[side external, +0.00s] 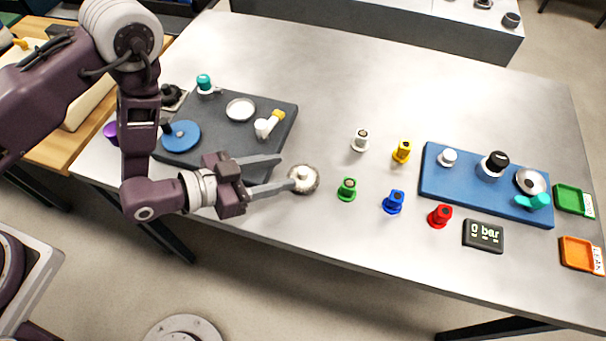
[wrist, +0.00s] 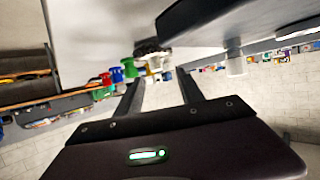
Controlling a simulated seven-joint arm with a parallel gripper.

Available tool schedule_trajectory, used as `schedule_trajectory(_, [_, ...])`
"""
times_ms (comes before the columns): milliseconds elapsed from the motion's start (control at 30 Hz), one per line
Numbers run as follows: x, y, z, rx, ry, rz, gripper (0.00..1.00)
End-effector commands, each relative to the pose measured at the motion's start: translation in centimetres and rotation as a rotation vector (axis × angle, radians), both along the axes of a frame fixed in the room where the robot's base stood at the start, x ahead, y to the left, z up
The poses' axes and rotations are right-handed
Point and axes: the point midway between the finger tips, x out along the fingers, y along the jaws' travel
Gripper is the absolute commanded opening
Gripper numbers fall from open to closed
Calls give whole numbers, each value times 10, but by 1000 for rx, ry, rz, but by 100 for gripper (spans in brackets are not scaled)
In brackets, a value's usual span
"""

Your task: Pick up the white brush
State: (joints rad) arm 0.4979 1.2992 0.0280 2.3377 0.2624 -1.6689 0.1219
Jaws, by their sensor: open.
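The white brush (side external: 303,179), a round head with a pale bristly rim and a white knob at its centre, sits on the steel table in the side external view. My gripper (side external: 287,171) is open, its two long fingers pointing right toward the brush. The fingertips are close to its left side; the lower finger seems to overlap its edge in the picture, and I cannot tell whether it touches. Nothing is visible between the fingers. In the wrist view my open gripper (wrist: 160,76) has a pale and dark bristly shape ahead, probably this brush.
A dark tray (side external: 275,142) with a blue disc, a white disc and other parts lies behind my gripper. Green (side external: 347,189), blue (side external: 394,201), red (side external: 440,215), yellow (side external: 402,152) and white (side external: 361,140) fittings stand to the right. A blue tray (side external: 470,187) is farther right.

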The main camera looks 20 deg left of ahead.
Motion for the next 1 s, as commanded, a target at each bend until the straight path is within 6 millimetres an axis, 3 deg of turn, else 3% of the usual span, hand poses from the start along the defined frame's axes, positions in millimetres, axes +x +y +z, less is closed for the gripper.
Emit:
schedule_trajectory(67, [-13,-2,-11,-23,-7,-16,45])
schedule_trajectory(167, [-12,-7,-14,-38,-17,-21,45])
schedule_trajectory(500, [33,-40,-27,-39,-18,-20,45])
schedule_trajectory(767, [39,-45,-30,-38,-16,-18,45])
schedule_trajectory(800, [39,-45,-30,-37,-15,-18,43])
schedule_trajectory(1000, [39,-45,-30,-37,-15,-18,4])
